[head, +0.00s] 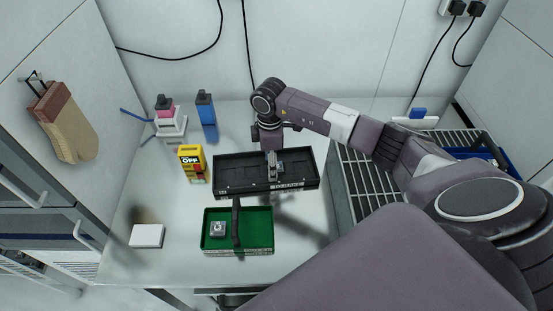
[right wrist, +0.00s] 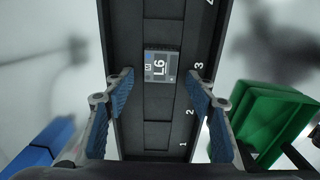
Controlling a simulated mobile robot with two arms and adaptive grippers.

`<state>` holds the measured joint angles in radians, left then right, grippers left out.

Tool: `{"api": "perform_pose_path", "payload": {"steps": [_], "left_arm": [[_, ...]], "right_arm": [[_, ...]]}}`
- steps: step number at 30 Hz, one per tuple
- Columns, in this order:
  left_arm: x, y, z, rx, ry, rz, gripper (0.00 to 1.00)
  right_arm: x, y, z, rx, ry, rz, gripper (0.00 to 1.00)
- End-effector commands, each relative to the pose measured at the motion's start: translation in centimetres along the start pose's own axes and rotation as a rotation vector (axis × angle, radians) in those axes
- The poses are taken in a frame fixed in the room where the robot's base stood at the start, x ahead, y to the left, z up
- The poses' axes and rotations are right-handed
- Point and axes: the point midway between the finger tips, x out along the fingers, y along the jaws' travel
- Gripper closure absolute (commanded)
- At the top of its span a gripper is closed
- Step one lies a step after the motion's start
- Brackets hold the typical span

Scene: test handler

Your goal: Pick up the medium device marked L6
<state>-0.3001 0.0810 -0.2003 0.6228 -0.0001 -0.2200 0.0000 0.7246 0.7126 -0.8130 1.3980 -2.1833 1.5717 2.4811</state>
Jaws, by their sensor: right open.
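The L6 device (right wrist: 160,67) is a small grey square with a white "L6" label. It lies flat in a slot of the black tray (right wrist: 163,30), level with the number 3. My right gripper (right wrist: 160,82) is open above the tray, its blue-padded fingers on either side of the slot row and the device between and slightly beyond the fingertips, untouched. In the head view my right gripper (head: 272,172) points down over the middle of the black tray (head: 228,183) and largely hides the device. My left gripper is not in view.
A green tray (head: 262,216) in front holds a device marked L3 (head: 217,229), with a dark handle-like bar (head: 236,222) across it. A yellow box marked OFF (head: 191,163), blue bottle (head: 206,108), pink-topped bottle (head: 170,118) and white block (head: 147,235) stand left. A metal rack (head: 362,185) is at right.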

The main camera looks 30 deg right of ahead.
Motion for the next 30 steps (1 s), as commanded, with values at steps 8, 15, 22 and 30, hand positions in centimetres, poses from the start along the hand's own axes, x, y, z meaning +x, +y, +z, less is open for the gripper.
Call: {"api": "perform_pose_path", "payload": {"steps": [8, 15, 22, 30], "left_arm": [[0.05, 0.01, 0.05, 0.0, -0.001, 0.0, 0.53], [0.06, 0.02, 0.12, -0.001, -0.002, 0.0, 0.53], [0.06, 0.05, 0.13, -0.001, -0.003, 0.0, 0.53], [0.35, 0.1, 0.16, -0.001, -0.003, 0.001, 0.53]], "right_arm": [[0.12, 0.02, 0.01, 0.0, 0.0, 0.0, 0.57], [0.13, 0.01, 0.04, 0.0, -0.001, 0.0, 0.83], [0.13, 0.01, 0.06, 0.0, -0.001, 0.0, 0.94], [-0.68, 0.1, 0.05, 0.001, -0.001, 0.002, 0.94]]}}
